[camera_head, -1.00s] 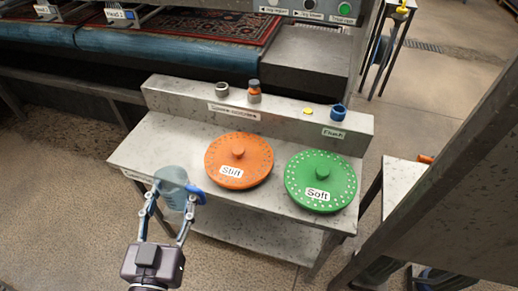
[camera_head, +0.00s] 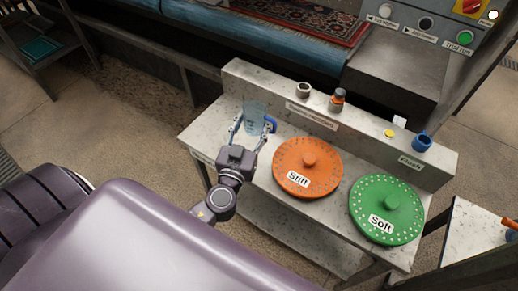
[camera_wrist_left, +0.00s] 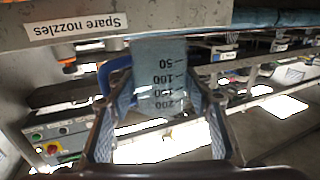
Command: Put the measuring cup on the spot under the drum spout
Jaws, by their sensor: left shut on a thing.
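The measuring cup (camera_head: 255,117) is a clear bluish cup with a blue handle. My left gripper (camera_head: 250,136) is shut on it and holds it upright over the left end of the grey speckled bench. In the left wrist view the cup (camera_wrist_left: 160,80) stands between the fingers of my left gripper (camera_wrist_left: 158,108), with dark marks such as 50, 100 and 200 that show upside down. I cannot tell whether the cup touches the bench. No drum spout or spot under it can be made out. My right gripper is not in view.
The bench (camera_head: 213,130) holds an orange disc marked Stiff (camera_head: 308,167) and a green disc marked Soft (camera_head: 388,208). Its back ledge bears small nozzles (camera_head: 337,100) and a blue ring (camera_head: 422,141). A rug machine with a button panel (camera_head: 430,22) stands behind.

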